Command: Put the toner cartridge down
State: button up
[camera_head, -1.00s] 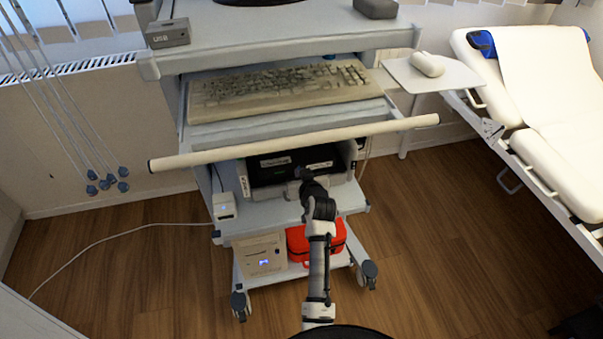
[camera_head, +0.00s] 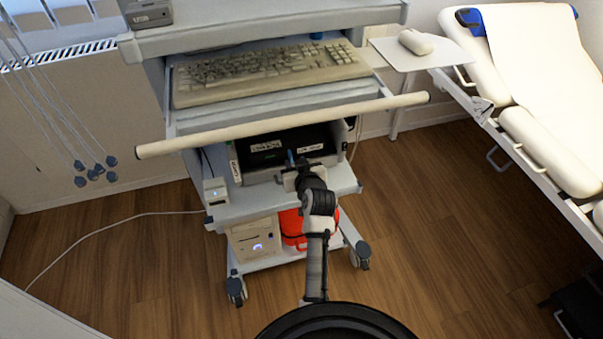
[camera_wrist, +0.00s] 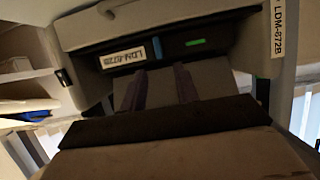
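A printer with a pale housing (camera_wrist: 75,35) stands on the cart's middle shelf, its front open. A black part inside it (camera_head: 270,160) has white labels and a small blue tab, and looks like the toner cartridge. In the wrist view, the label on this black part (camera_wrist: 110,70) reads "LDM-872B", with the blue tab (camera_wrist: 157,47) and a green mark to its right. My gripper (camera_head: 300,171) is in front of the printer opening. The cartridge's depth is hidden.
The cart's white handle bar (camera_head: 290,124) and keyboard tray (camera_head: 270,75) lie above my arm. A small white box (camera_head: 216,192) stands left of the printer. A red case (camera_head: 292,228) is below. Open floor (camera_head: 440,230) lies right, before the bed (camera_head: 555,150).

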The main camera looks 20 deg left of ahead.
jog(key=v, duration=0.7)
jog(key=shift+b, duration=0.3)
